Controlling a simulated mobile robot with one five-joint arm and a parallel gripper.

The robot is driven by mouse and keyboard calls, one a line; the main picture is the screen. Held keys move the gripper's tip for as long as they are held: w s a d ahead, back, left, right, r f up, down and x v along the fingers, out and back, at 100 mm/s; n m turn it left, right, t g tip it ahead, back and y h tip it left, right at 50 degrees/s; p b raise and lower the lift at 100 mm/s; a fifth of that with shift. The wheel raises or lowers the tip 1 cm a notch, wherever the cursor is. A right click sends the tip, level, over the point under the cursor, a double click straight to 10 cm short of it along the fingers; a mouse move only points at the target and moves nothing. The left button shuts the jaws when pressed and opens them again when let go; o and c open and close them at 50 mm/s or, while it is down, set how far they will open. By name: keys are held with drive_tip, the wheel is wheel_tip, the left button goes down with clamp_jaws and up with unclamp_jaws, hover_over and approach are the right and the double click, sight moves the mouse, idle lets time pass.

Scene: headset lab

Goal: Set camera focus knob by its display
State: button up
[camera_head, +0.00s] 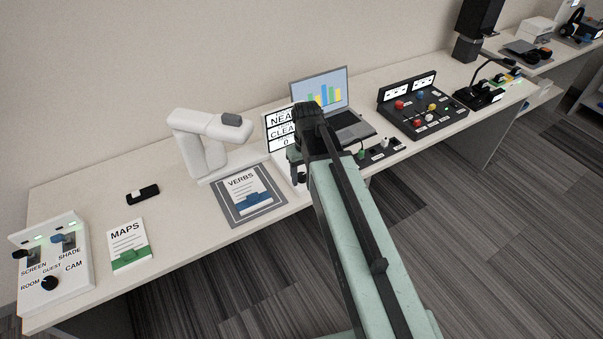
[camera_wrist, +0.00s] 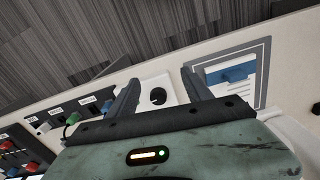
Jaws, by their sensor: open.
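The focus display (camera_head: 281,130) is a white panel with black text. It reads "NEA…", "CLEA…" and "0", its right part hidden behind my gripper. A black round knob (camera_wrist: 158,97) with a white mark sits on a white base in the wrist view. In the head view a dark knob (camera_head: 302,177) shows below my gripper (camera_head: 298,158). In the wrist view my gripper (camera_wrist: 158,78) is open, one finger on each side of the knob. The fingers appear apart from it; I cannot tell their height above it.
A white document camera (camera_head: 202,145) stands left of the display, with a VERBS sheet (camera_head: 243,186) on a grey mat. A laptop (camera_head: 322,92) is behind my arm. A small cable panel (camera_head: 381,147) and a button console (camera_head: 428,108) lie right. A switch box (camera_head: 62,282) stands far left.

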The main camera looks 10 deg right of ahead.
sight(302, 175)
drive_tip(key=w, duration=0.2)
drive_tip(key=w+n, duration=0.1)
drive_tip(key=w, duration=0.2)
drive_tip(key=w+n, duration=0.1)
drive_tip(key=w, duration=0.2)
drive_tip(key=shift+w+d, duration=0.1)
drive_tip(key=shift+d, duration=0.15)
wheel_tip(302, 175, down, 8)
drive_tip(key=b, duration=0.8)
drive_tip(key=shift+r, duration=0.1)
clamp_jaws()
